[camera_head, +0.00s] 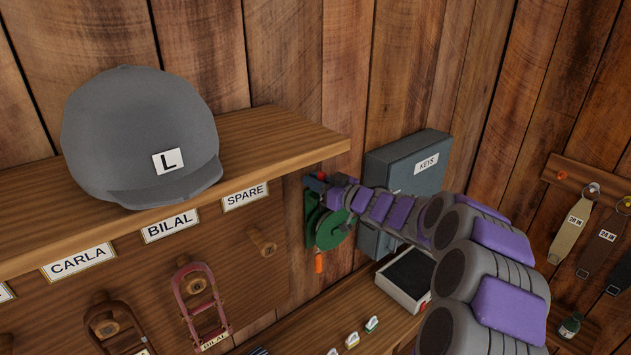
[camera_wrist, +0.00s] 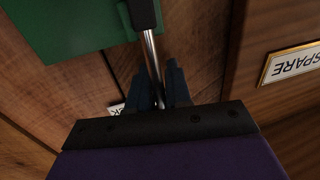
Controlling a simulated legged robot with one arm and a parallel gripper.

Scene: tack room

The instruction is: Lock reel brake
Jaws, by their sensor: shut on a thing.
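The green reel (camera_head: 331,230) is mounted on the wooden wall beside the shelf end, with a green backing plate (camera_wrist: 70,25) in the wrist view. An orange piece (camera_head: 318,262) hangs below it. My gripper (camera_head: 330,181) is at the top of the reel, by a small red part (camera_head: 318,177). In the wrist view my gripper (camera_wrist: 161,88) is shut on a thin metal lever (camera_wrist: 152,58) with a dark end (camera_wrist: 142,14). A small white label (camera_wrist: 117,108) ending in "CK" is partly hidden by a finger. My arm covers some of the reel's right side.
A shelf (camera_head: 270,135) with a grey helmet (camera_head: 140,135) juts out at left. A grey KEYS box (camera_head: 405,160) is on the wall at right, above an open tray (camera_head: 405,280). The SPARE label (camera_wrist: 292,62) is close at right in the wrist view.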

